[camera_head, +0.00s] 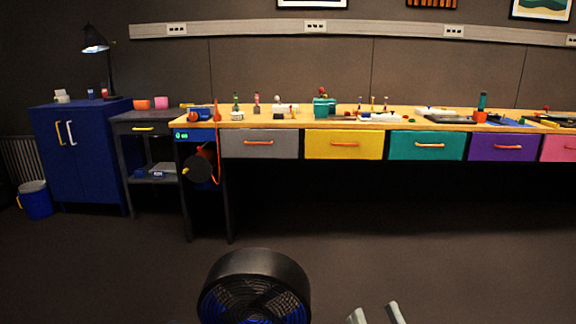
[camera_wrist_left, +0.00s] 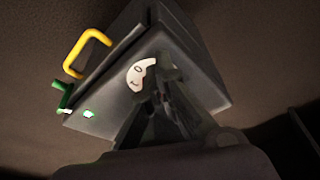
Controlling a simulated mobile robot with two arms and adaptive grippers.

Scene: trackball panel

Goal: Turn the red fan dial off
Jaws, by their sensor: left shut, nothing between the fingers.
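A dark grey box (camera_wrist_left: 195,50) with a yellow handle fills the middle of the left wrist view. A pale round plate (camera_wrist_left: 136,77) with dark marks sits on its face. A small reddish patch shows at the plate's right edge, but I cannot tell if it is the red dial. My left gripper (camera_wrist_left: 158,70) is shut and empty in front of this face and hides part of the plate. I cannot tell whether it touches. In the head view a black round fan (camera_head: 255,263) with blue inside stands at the bottom. My right gripper (camera_head: 375,313) is open at the bottom edge, right of the fan.
The left wrist view also shows a green part (camera_wrist_left: 63,92) and a small lit green spot (camera_wrist_left: 88,114) on the box. A long workbench (camera_head: 340,117) with coloured drawers runs along the back wall. A blue cabinet (camera_head: 85,150) stands at left. Open floor lies before the bench.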

